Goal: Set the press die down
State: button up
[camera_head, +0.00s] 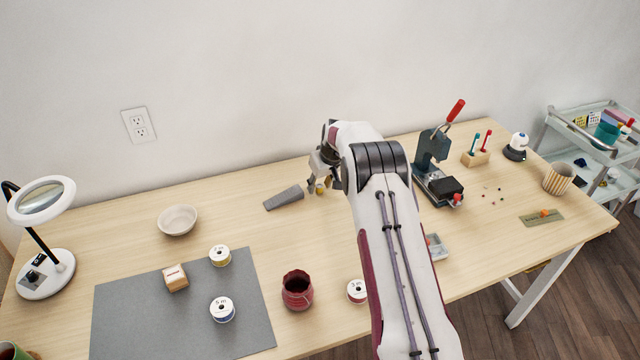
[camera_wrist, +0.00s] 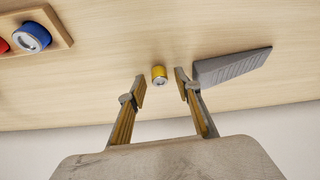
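The press die (camera_wrist: 159,75), a small yellow cylinder with a metal face, stands on the bare tabletop in the wrist view. It is just beyond the gap between my fingertips and apart from both fingers. My gripper (camera_wrist: 160,90) is open, with nothing between its fingers. In the head view my gripper (camera_head: 321,182) is low over the back middle of the table, right of a grey wedge (camera_head: 284,197). Small yellow patches show there, but I cannot tell the die from the finger pads.
The grey wedge (camera_wrist: 232,67) lies close beside my right finger in the wrist view. A wooden holder (camera_wrist: 57,25) with red and blue dies is at upper left. A lever press (camera_head: 437,170) stands right of my arm. Bare tabletop lies left of the wedge, towards a bowl (camera_head: 178,220).

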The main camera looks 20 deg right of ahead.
dwell(0.3)
jog(key=v, duration=1.2)
jog(key=shift+r, duration=0.2)
dwell(0.7)
jog(key=s+a+r, duration=0.5)
jog(key=s+r, duration=0.6)
jog(key=s+a+r, duration=0.5)
jog(key=s+r, duration=0.6)
jog(key=s+a+f, duration=0.1)
jog(key=s+a, duration=0.1)
jog(key=s, duration=1.2)
jog(key=s+a+f+m+t, duration=0.1)
jog(key=s+a, duration=0.1)
jog(key=s, duration=1.2)
jog(key=shift+a+h, duration=0.25)
jog(key=shift+h, duration=0.05)
